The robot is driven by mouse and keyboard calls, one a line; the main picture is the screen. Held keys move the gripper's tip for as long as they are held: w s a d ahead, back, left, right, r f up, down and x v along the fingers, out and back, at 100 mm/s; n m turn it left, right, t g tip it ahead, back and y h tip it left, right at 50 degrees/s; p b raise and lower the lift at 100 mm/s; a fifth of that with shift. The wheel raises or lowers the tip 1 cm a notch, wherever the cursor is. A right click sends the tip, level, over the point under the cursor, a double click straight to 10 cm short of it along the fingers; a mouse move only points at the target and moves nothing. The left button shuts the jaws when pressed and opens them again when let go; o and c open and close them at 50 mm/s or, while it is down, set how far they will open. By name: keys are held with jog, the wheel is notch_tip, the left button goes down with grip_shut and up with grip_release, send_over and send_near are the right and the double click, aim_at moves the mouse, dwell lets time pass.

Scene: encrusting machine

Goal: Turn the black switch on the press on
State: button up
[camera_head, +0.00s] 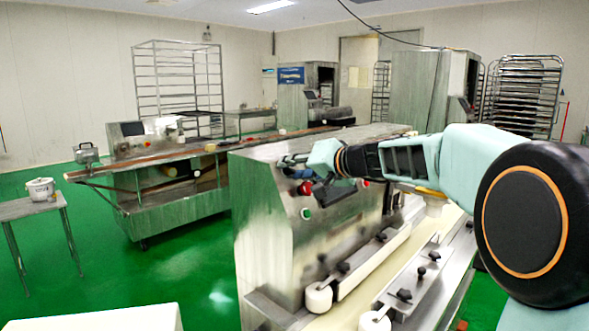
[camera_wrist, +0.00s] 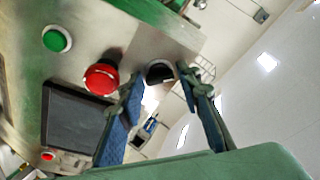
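The press (camera_head: 268,215) is the steel machine in the middle of the head view. In the wrist view its black switch (camera_wrist: 159,72) is a dark round knob near the panel's edge. My gripper (camera_wrist: 161,80) is open, with one blue-grey finger on each side of the switch in the picture. I cannot tell whether the fingers touch it or how far off they are. In the head view my gripper (camera_head: 285,161) is at the upper front of the press, just above the red button; the switch is not clearly visible there.
Beside the switch are a red mushroom button (camera_wrist: 100,78), a green button (camera_wrist: 57,39) and a dark screen (camera_wrist: 75,120). In the head view, a conveyor machine (camera_head: 170,205) stands behind at left and a small table (camera_head: 30,207) at far left. Green floor lies clear between them.

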grip_shut()
